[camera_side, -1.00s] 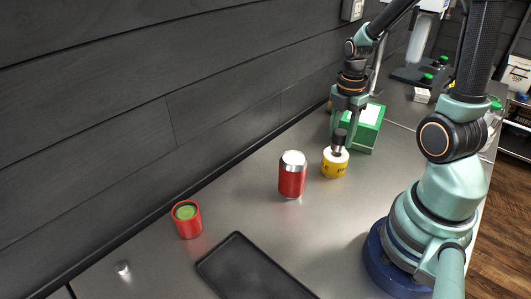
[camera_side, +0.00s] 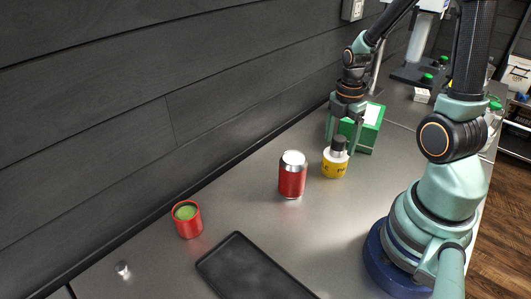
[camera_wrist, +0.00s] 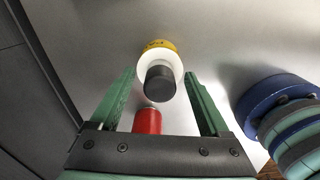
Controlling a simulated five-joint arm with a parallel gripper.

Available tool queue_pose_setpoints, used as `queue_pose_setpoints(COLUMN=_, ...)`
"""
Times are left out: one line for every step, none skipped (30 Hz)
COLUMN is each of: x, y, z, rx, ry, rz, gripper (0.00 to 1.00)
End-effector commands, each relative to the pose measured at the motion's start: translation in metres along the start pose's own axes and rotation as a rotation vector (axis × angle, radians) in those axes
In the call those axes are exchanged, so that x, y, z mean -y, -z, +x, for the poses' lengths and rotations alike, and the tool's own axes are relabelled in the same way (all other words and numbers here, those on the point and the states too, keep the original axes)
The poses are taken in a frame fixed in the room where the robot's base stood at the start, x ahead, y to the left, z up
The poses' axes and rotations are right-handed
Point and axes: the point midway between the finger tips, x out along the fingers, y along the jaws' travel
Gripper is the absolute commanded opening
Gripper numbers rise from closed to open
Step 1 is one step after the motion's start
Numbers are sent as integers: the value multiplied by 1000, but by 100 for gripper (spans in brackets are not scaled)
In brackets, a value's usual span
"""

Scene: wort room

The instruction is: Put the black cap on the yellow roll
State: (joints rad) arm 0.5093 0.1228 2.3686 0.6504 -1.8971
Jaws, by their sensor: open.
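The yellow roll (camera_side: 334,170), with a white upper part, stands upright on the metal bench in the side view, and it also shows in the wrist view (camera_wrist: 160,44). The black cap (camera_side: 339,144) sits upright on top of the roll. In the wrist view the cap (camera_wrist: 160,84) lies over the white top and hides its middle. My gripper (camera_side: 343,143) is open and empty, its fingers spread around and above the cap. In the wrist view the fingers (camera_wrist: 160,78) stand on either side of the cap, with gaps showing.
A red can (camera_side: 292,177) with a white top stands left of the roll. A green box (camera_side: 370,127) is close behind my gripper. A red cup (camera_side: 187,221) with green inside, a black tray (camera_side: 238,259) and a small metal piece (camera_side: 123,269) lie farther left. The dark wall runs behind.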

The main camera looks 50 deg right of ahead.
Motion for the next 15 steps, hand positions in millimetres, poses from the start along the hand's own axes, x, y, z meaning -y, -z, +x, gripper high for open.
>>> queue_pose_setpoints(x=-1, y=0, z=-2, rx=1, ry=-3, rz=0, gripper=80)
queue_pose_setpoints(x=-1, y=0, z=-5, rx=1, ry=-4, rz=0, gripper=80)
queue_pose_setpoints(x=-1, y=0, z=-8, rx=1, ry=-4, rz=0, gripper=80)
queue_pose_setpoints(x=-1, y=0, z=-12, rx=2, ry=-5, rz=0, gripper=80)
queue_pose_setpoints(x=-2, y=0, z=-16, rx=2, ry=-6, rz=0, gripper=80)
queue_pose_setpoints(x=-2, y=-1, z=-21, rx=2, ry=-7, rz=0, gripper=80)
queue_pose_setpoints(x=-1, y=0, z=-26, rx=2, ry=-7, rz=0, gripper=80)
queue_pose_setpoints(x=-2, y=0, z=-32, rx=3, ry=-8, rz=0, gripper=80)
queue_pose_setpoints(x=-2, y=-1, z=-40, rx=3, ry=-9, rz=0, gripper=80)
queue_pose_setpoints(x=-2, y=-1, z=-46, rx=3, ry=-9, rz=0, gripper=80)
queue_pose_setpoints(x=-2, y=-1, z=-52, rx=3, ry=-9, rz=0, gripper=80)
queue_pose_setpoints(x=-2, y=-1, z=-61, rx=3, ry=-9, rz=0, gripper=80)
queue_pose_setpoints(x=-2, y=-1, z=-67, rx=3, ry=-8, rz=0, gripper=80)
queue_pose_setpoints(x=-2, y=-1, z=-74, rx=3, ry=-9, rz=0, gripper=80)
queue_pose_setpoints(x=-1, y=0, z=-82, rx=3, ry=-8, rz=0, gripper=80)
